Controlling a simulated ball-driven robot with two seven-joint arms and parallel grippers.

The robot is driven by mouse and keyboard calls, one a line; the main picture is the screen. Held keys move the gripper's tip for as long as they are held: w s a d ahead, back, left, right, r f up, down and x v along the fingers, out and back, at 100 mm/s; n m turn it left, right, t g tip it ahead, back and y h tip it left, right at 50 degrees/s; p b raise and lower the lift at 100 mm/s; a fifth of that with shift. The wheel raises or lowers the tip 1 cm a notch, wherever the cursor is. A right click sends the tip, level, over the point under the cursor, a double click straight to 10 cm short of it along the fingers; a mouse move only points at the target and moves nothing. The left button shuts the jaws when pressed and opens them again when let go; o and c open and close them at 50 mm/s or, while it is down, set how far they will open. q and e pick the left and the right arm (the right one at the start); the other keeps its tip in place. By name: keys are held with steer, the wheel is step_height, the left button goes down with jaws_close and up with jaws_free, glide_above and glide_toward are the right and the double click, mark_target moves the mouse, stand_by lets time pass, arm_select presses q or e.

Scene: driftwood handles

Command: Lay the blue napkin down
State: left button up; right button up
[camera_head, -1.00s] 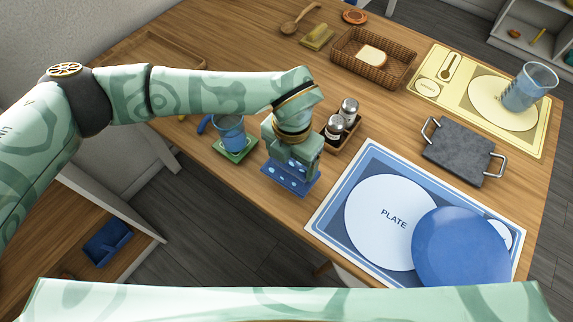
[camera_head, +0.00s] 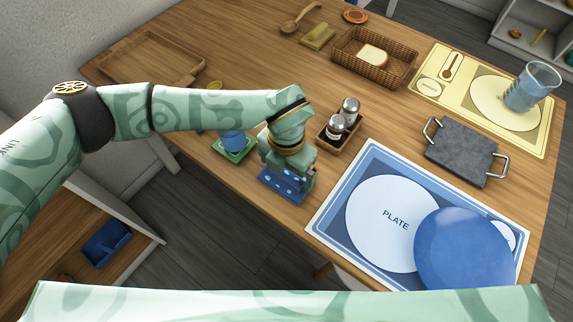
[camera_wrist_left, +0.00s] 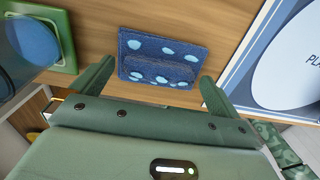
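The blue napkin (camera_head: 281,187), dark blue with light blue spots, is folded and appears to lie on the wooden table near its front edge, left of the blue placemat (camera_head: 335,217). My left gripper (camera_head: 287,178) is right over it, pointing down. In the left wrist view the napkin (camera_wrist_left: 162,58) shows between and beyond the two green fingers (camera_wrist_left: 155,84), which stand wide apart at either side of it. Whether a finger touches the cloth is hard to tell. My right gripper is not in view.
A blue cup (camera_head: 232,140) on a green coaster (camera_head: 234,156) stands just left of my gripper. A caddy with two shakers (camera_head: 341,124) is behind right. A round blue object (camera_head: 465,250) covers part of the placemat. A grey slab with handles (camera_head: 462,150) is farther right.

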mark_target(287, 175)
arm_select(q)
steer(key=shift+b, duration=0.35)
steer(key=r+p, duration=0.1)
steer(key=r, duration=0.1)
steer(key=r+p, duration=0.1)
steer(key=r, duration=0.1)
steer(key=r+p, duration=0.1)
steer(key=r, duration=0.2)
steer(key=shift+s, duration=0.4)
step_height(287, 175, up, 9)
steer(key=p, duration=0.1)
steer(key=shift+r+p, duration=0.15)
steer(key=shift+p, duration=0.2)
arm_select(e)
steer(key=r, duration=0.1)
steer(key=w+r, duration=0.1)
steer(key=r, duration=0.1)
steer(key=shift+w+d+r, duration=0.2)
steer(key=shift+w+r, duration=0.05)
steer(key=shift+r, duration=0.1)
arm_select(q)
steer(key=shift+s, duration=0.1)
